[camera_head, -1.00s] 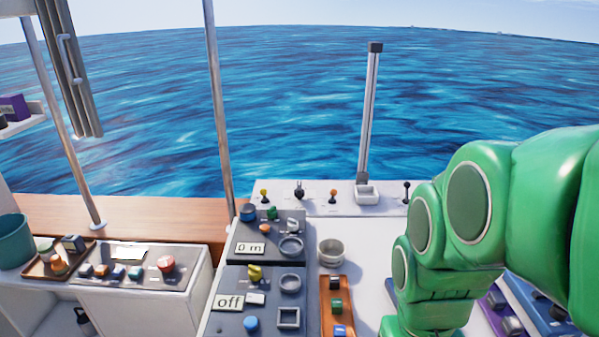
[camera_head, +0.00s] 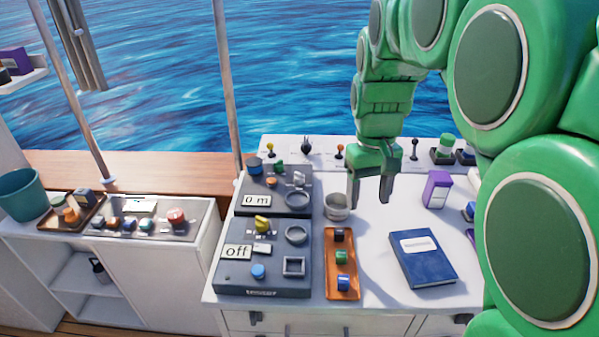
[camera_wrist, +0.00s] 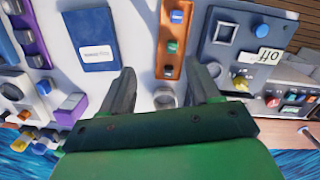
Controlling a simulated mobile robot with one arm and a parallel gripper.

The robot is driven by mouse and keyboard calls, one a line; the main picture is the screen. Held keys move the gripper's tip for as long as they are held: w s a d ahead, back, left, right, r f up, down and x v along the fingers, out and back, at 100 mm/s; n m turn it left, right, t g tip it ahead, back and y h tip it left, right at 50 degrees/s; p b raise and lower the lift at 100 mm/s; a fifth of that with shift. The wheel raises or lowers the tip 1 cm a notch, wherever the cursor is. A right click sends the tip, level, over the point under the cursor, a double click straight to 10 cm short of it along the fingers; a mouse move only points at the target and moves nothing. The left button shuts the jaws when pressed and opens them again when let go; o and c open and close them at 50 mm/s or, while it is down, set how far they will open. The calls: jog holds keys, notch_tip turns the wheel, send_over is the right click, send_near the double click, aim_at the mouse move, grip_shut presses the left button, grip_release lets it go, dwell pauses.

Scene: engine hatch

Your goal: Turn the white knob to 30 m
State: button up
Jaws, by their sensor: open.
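The white knob (camera_head: 299,179) sits on the upper dark panel (camera_head: 262,203), right of the display (camera_head: 256,200) reading "0 m". A round grey ring (camera_head: 297,200) is just below it. My gripper (camera_head: 369,201) is open and empty, pointing down over the white counter, right of the panel and the knob. I cannot make out the white knob in the wrist view.
A grey cup (camera_head: 337,207) stands close left of my gripper. The lower panel (camera_head: 262,280) shows "off". An orange tray (camera_head: 340,293) with several small blocks, a blue book (camera_head: 422,258) and a purple box (camera_head: 437,189) are on the counter. Levers line the back ledge.

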jog(key=w+a+f+n, duration=0.1)
jog(key=w+a, duration=0.2)
jog(key=w, duration=0.5)
jog(key=w+a+f+n, duration=0.1)
jog(key=w+a, duration=0.1)
jog(key=w, duration=0.5)
jog(key=n+t, duration=0.1)
jog(key=n, duration=0.3)
send_near(299, 178)
jog(key=shift+w+d+f, duration=0.2)
jog(key=shift+w+f, duration=0.1)
jog(key=shift+w, duration=0.15)
jog(key=shift+f, duration=4.05)
jog(key=c, duration=1)
jog(key=shift+c, duration=0.2)
